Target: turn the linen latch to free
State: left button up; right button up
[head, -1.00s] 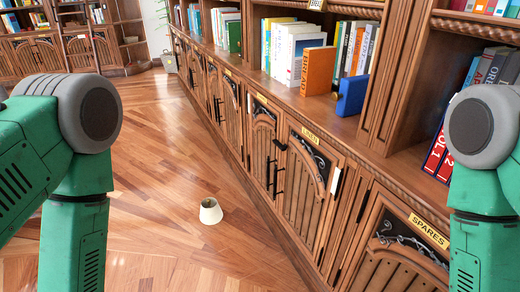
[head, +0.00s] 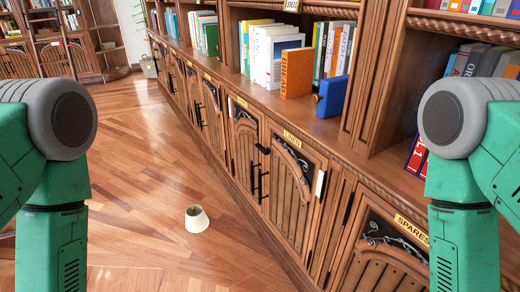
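The linen cupboard door (head: 290,190) is a wooden door with an arched top, under a yellow LINEN label (head: 292,138). It looks shut. A small black piece (head: 262,149) at its upper left edge, by the seam with the neighbouring door, looks like the latch; its exact turn is too small to tell. Black upright bar handles (head: 259,183) sit below it along the seam. A pale plate (head: 320,183) is on the door's right edge. My green arms show at the left and right sides, well apart from the door. Both grippers are out of view.
The SPARES cupboard (head: 385,250) is at the lower right. A shelf above holds books, an orange book (head: 297,73) and a blue block-like object (head: 331,97). A cream lampshade-like cup (head: 197,219) stands on the wooden floor. The floor left of the cupboards is otherwise clear.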

aim_at(265, 152)
jog(key=i+j, duration=0.15)
jog(key=j, duration=0.15)
jog(key=i+j+z, duration=0.1)
jog(key=j, duration=0.2)
jog(key=i+j, duration=0.2)
jog(key=j, duration=0.15)
jog(key=i+j+z, duration=0.1)
jog(key=j, duration=0.2)
jog(key=i+j, duration=0.15)
jog(key=j, duration=0.2)
jog(key=z, duration=1.65)
